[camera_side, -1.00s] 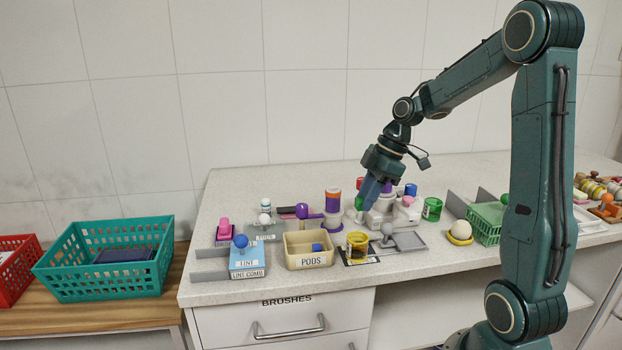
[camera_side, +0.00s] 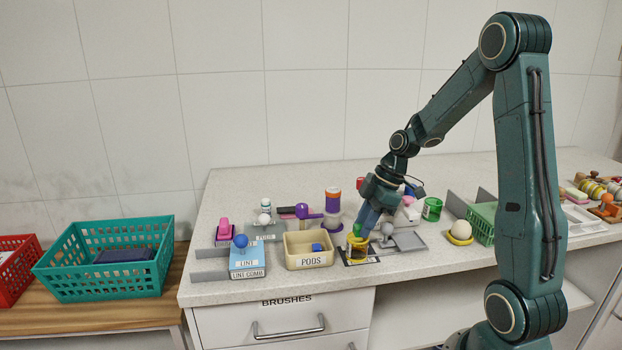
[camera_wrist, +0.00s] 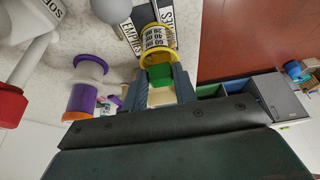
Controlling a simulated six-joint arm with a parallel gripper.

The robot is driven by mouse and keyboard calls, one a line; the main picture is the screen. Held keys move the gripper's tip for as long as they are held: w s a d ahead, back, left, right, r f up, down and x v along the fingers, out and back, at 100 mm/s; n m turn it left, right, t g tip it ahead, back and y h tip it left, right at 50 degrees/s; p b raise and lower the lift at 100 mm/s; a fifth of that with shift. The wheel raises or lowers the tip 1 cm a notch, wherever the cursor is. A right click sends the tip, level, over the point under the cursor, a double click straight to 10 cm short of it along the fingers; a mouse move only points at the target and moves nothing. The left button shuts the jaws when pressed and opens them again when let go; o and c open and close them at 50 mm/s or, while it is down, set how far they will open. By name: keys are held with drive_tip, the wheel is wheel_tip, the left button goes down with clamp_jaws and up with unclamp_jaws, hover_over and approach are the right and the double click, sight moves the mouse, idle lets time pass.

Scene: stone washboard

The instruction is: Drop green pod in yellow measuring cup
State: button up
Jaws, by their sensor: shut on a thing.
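The yellow measuring cup (camera_side: 357,246) stands on a dark labelled mat near the front of the counter. In the wrist view the yellow cup (camera_wrist: 157,42) shows its number markings, just beyond my fingertips. My gripper (camera_side: 361,228) points down above the cup and is shut on the green pod (camera_wrist: 160,73). The pod is between the two fingers, close to the cup's rim. In the side view the green pod (camera_side: 357,229) is partly hidden by the fingers. I cannot tell whether the pod touches the rim.
An orange and purple spool-like thing (camera_side: 333,203) stands behind. A green cup (camera_side: 432,209) stands further right.

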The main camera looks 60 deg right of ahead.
drive_tip(key=shift+f, duration=0.1)
drive_tip(key=o, duration=1)
wheel_tip(320, 180, up, 7)
idle(0.7)
